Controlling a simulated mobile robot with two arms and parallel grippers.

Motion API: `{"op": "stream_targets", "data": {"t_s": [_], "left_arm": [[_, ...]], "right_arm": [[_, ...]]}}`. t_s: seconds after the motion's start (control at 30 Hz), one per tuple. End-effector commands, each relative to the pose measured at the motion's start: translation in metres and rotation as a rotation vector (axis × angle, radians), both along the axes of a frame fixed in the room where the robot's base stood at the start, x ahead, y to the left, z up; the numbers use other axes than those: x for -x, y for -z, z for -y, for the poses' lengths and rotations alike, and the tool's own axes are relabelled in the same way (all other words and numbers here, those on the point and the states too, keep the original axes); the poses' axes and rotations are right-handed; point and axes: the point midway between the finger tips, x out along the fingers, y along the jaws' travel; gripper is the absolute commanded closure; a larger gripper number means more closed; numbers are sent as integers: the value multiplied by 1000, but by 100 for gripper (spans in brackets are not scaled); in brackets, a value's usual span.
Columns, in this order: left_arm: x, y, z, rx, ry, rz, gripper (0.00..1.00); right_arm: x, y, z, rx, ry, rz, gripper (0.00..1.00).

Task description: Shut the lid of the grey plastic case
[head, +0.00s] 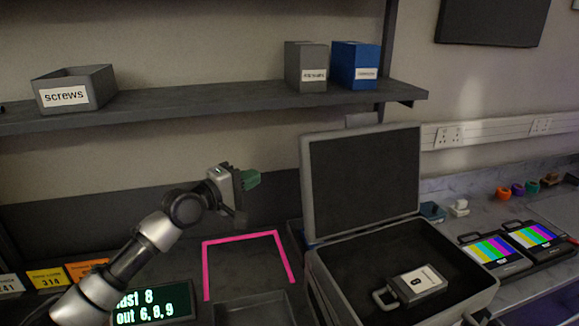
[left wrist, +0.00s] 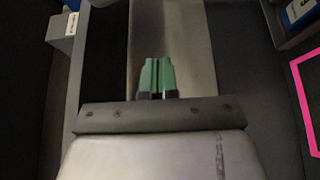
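The grey plastic case (head: 321,283) stands open on the bench at the right of centre in the head view. Its lid (head: 362,180) stands up at the back, leaning slightly, with a dark inside face and a grey rim. A small grey padlock-shaped item (head: 417,284) with a white label lies inside the case. My left gripper (head: 250,179) is in the air to the left of the lid, apart from it. Its green fingertips (left wrist: 157,75) are together and empty in the left wrist view. My right gripper is not seen.
A shelf (head: 220,101) above holds a screws bin (head: 74,89), a grey box (head: 306,66) and a blue box (head: 355,65). A pink outline (head: 243,238) marks bench left of the case. Two colour-bar screens (head: 490,249) (head: 531,235) lie right of it.

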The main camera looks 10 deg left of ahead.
Motion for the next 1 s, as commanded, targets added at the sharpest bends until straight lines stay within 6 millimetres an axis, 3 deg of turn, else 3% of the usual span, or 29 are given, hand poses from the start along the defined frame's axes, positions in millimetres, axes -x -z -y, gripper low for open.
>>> {"op": "stream_targets", "data": {"t_s": [0.07, 0.17, 0.43, 0.6, 1.0], "left_arm": [[-8, -3, 12, 3, 2, 1, 100], [-16, -4, 24, 3, 3, 1, 100], [-40, -3, 58, 4, 2, 0, 100], [-53, -2, 76, 2, 2, 1, 100], [-65, 0, 95, -2, 3, 0, 100]], "right_arm": [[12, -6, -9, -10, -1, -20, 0], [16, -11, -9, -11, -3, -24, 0], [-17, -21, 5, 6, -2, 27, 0], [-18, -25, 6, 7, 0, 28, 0], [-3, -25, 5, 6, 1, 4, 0]]}}
